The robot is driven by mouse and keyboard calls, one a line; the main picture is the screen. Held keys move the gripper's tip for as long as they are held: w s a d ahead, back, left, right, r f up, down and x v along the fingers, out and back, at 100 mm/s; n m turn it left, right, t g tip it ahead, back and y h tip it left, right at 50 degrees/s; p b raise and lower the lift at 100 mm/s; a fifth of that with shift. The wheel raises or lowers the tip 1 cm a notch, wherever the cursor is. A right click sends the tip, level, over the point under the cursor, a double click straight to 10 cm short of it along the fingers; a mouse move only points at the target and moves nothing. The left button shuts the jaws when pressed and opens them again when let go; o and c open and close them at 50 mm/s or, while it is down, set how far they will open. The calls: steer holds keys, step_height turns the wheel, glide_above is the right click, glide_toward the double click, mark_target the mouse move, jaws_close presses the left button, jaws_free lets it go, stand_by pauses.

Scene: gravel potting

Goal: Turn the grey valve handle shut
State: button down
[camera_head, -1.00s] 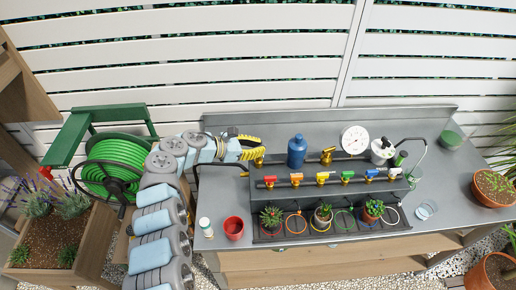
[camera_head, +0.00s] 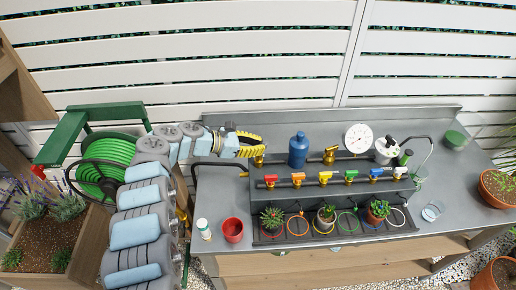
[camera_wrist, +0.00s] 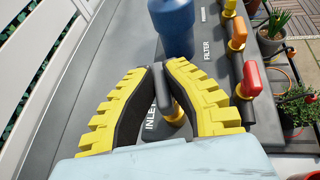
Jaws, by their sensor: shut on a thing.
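The grey valve handle (camera_wrist: 167,94) stands between my yellow-and-black fingers in the wrist view, beside the INLET lettering. My gripper (camera_wrist: 159,70) is shut on it, with the two fingertips close together at its far end. In the head view my gripper (camera_head: 262,145) reaches from the left to the left end of the upper pipe. There the fingers hide the handle, and only the brass valve body (camera_head: 259,161) shows below them.
A row of coloured valves (camera_head: 324,178) runs in front. A red cup (camera_head: 233,230) stands at the front left.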

steer(key=shift+d+f+m+g+b, duration=0.2)
steer(key=shift+m+g+b, duration=0.15)
steer(key=shift+b, duration=0.9)
steer(key=shift+a+r+m+g+b, duration=0.1)
steer(key=shift+r+m+g+b, duration=0.2)
steer(key=shift+b, duration=0.65)
steer(key=shift+f, duration=0.1)
steer(key=c, duration=1.1)
jaws_free()
steer(key=shift+r, duration=5)
